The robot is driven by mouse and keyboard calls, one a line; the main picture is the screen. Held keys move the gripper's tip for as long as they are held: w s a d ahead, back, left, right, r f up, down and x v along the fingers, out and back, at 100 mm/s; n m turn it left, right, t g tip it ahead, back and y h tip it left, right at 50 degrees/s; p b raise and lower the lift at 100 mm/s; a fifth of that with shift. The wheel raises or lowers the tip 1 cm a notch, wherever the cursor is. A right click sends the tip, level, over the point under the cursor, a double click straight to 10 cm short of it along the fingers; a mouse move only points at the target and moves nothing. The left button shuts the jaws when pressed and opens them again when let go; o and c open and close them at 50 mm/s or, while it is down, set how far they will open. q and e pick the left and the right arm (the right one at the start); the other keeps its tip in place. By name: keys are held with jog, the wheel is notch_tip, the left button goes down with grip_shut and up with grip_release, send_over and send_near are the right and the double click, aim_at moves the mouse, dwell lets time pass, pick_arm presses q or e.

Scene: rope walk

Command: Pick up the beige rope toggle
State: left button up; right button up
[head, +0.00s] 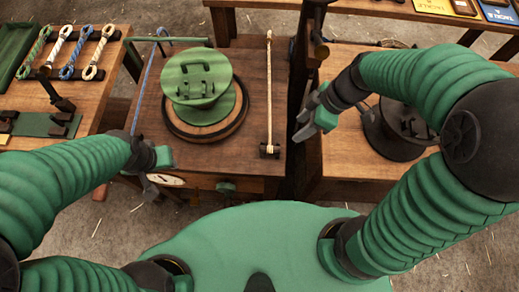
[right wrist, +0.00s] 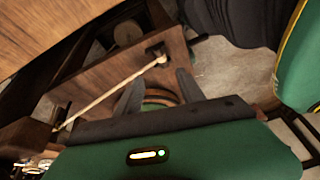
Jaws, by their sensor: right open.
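A beige rope (head: 269,90) runs straight along the right side of the middle wooden bench. Its near end sits at a small dark bracket. In the right wrist view the beige rope (right wrist: 108,95) slants up to a pale knob, the toggle (right wrist: 161,60), at the dark bracket. My right gripper (head: 304,124) is open and empty, to the right of the rope's near end and apart from it. Its two dark fingers (right wrist: 160,92) show in the right wrist view, with the knob beyond them. My left gripper (head: 153,178) is at the bench's front left; its fingers are unclear.
A green spool (head: 197,78) stands on a round wooden base left of the rope. A dark post (head: 300,70) rises right of the bench. A blue rope (head: 146,75) runs along its left side. Several rope samples (head: 72,55) lie on the left table.

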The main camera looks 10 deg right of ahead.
jog(key=n, duration=0.2)
jog(key=b, duration=0.3)
send_over(272, 148)
jog(key=d, duration=0.3)
jog(key=f, duration=1)
jog(key=shift+s+f, duration=0.2)
jog(key=shift+s, duration=0.2)
jog(key=x, duration=0.2)
jog(key=b+x, duration=0.1)
jog(key=x, duration=0.2)
jog(key=shift+a+r, duration=0.15)
jog(key=shift+a, duration=0.15)
jog(key=shift+w+a+f, duration=0.1)
jog(key=shift+f, duration=0.3)
jog(key=shift+c, duration=0.5)
jog(key=shift+r, duration=0.1)
jog(key=shift+c, duration=1.1)
grip_shut()
